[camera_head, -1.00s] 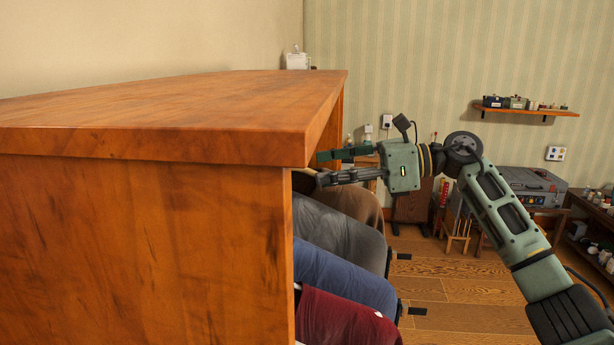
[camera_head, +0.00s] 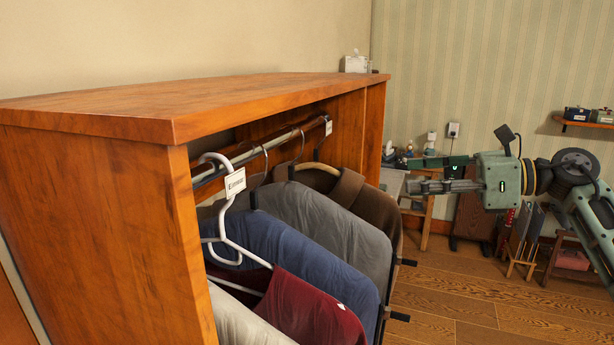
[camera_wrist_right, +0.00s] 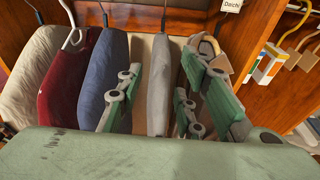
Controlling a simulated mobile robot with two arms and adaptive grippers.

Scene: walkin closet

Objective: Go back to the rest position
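My right gripper (camera_head: 418,174) is at the right of the head view, beside the open front of the wooden wardrobe (camera_head: 185,235). Its two green and grey fingers are apart with nothing between them. In the right wrist view, the spread fingers (camera_wrist_right: 158,95) show in front of hanging clothes. My left gripper is in neither view. The clothes hang from a rail: a dark red garment (camera_head: 310,310), a blue one (camera_head: 295,255), a grey one (camera_head: 335,230) and a brown one (camera_head: 378,215). A white hanger (camera_head: 225,225) with a name tag (camera_head: 235,183) hangs near the front.
The wardrobe's flat top (camera_head: 200,100) is bare except for a white box (camera_head: 355,64) at its far end. A wall shelf (camera_head: 575,122) and small furniture stand by the striped wall. More hangers (camera_wrist_right: 290,55) show in the wrist view.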

